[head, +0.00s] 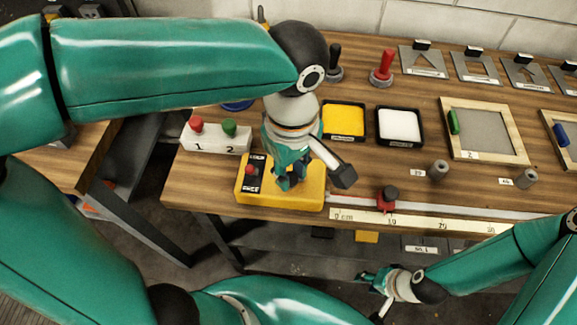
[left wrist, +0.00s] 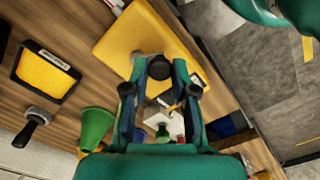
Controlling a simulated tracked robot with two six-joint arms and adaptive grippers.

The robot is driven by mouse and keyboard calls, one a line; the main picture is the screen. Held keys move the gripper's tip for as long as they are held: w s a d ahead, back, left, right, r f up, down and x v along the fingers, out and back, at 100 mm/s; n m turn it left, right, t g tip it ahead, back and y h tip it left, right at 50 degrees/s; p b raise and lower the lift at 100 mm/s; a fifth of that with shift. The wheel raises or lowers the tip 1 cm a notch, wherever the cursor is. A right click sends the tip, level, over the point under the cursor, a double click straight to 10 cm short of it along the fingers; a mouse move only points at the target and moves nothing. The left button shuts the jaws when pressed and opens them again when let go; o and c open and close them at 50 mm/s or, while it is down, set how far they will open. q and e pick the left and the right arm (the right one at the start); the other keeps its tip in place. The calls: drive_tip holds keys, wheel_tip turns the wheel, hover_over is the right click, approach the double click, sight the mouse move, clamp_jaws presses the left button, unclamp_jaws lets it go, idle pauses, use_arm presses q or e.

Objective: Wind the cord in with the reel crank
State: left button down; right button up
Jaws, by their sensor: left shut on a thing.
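The yellow reel housing (head: 300,197) stands at the front edge of the bench, with a small dark panel and red button on its left. My left gripper (head: 289,181) points down over it. In the left wrist view, the fingers are closed around a dark round crank knob (left wrist: 160,68) above the yellow housing (left wrist: 125,45). The rest of the crank is mostly hidden by the gripper. A red block with a black knob (head: 388,199) sits on a pale strip right of the housing, near the ruler's 10 mark. The cord itself is not clear. My right gripper (head: 375,291) is open and empty before the bench.
A ruler (head: 420,220) runs along the front edge. A white box with red and green buttons (head: 215,138) stands left. Yellow (head: 344,135) and white (head: 400,141) trays, a red lever (head: 382,68) and framed panels (head: 487,150) lie behind.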

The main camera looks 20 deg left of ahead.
sight(292, 176)
idle(0.4)
use_arm(q)
drive_tip(key=c, duration=0.9)
unclamp_jaws()
drive_tip(key=shift+c, duration=0.2)
drive_tip(key=shift+r, duration=0.1)
wheel_tip(292, 176, up, 12)
